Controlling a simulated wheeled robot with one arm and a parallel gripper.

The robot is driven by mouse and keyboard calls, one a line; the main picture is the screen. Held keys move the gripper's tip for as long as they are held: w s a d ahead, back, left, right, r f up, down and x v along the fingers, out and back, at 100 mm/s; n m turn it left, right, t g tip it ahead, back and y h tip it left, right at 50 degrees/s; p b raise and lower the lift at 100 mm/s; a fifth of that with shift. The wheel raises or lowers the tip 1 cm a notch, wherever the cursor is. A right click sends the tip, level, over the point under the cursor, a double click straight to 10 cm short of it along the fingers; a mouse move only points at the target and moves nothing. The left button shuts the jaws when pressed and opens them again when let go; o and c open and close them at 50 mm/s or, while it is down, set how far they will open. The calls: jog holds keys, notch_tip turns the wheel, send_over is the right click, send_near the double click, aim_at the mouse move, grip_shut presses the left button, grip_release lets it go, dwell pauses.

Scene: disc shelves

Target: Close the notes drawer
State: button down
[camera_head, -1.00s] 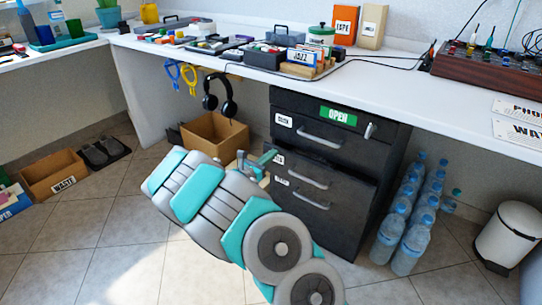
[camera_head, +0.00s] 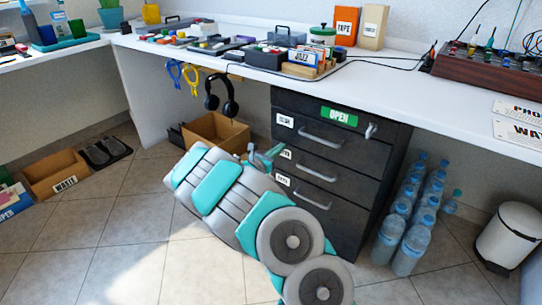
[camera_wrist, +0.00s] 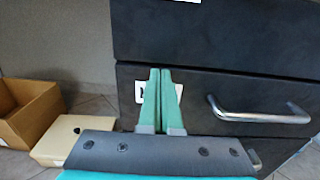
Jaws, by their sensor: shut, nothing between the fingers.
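The black drawer cabinet (camera_head: 345,165) stands under the counter with three handled drawers. The middle drawer (camera_head: 345,180) looks flush or nearly flush with its neighbours. In the wrist view this middle drawer front (camera_wrist: 245,90) carries a bar handle (camera_wrist: 260,112) and a white label (camera_wrist: 139,92). The label shows what looks like an N; the fingers hide the rest. My gripper (camera_head: 272,153) is shut and empty. Its green fingers (camera_wrist: 160,72) point at the label, left of the handle, against or very close to the front; contact is unclear.
A green OPEN sign (camera_head: 339,116) and a key-like piece (camera_head: 371,131) are on the top drawer. A cardboard box (camera_head: 215,130) stands left of the cabinet. Water bottles (camera_head: 405,240) stand at its right. Headphones (camera_head: 220,92) hang above the box. Tiled floor is clear at front left.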

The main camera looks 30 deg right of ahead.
jog(key=shift+w+d+r, duration=0.1)
jog(key=shift+r, duration=0.05)
jog(key=v, duration=1.4)
jog(key=s+d+r+m+g+p, duration=0.1)
jog(key=s+d+r+m+g, duration=0.45)
jog(key=s+r+m, duration=0.35)
jog(key=s+r+m+g+y+p, duration=0.1)
jog(key=s+r+m+g+y, duration=0.15)
jog(key=s, duration=0.45)
jog(key=s+r+m+g+y, duration=0.15)
jog(key=s+m, duration=0.25)
jog(key=s, duration=0.4)
jog(key=s+a+f+m+g+y+p, duration=0.1)
jog(key=s+a+f+m+y, duration=0.1)
jog(key=s+a+m+y, duration=0.6)
jog(key=s+a+t+y, duration=0.1)
jog(key=s+a+y, duration=0.1)
jog(key=s+a, duration=0.3)
jog(key=s+a+n+t+y+p, duration=0.1)
jog(key=s+a, duration=0.5)
jog(key=a, duration=0.6)
jog(key=shift+a+r+y, duration=0.2)
jog(key=shift+a+y, duration=0.2)
jog(key=shift+y, duration=0.4)
jog(key=shift+d, duration=0.15)
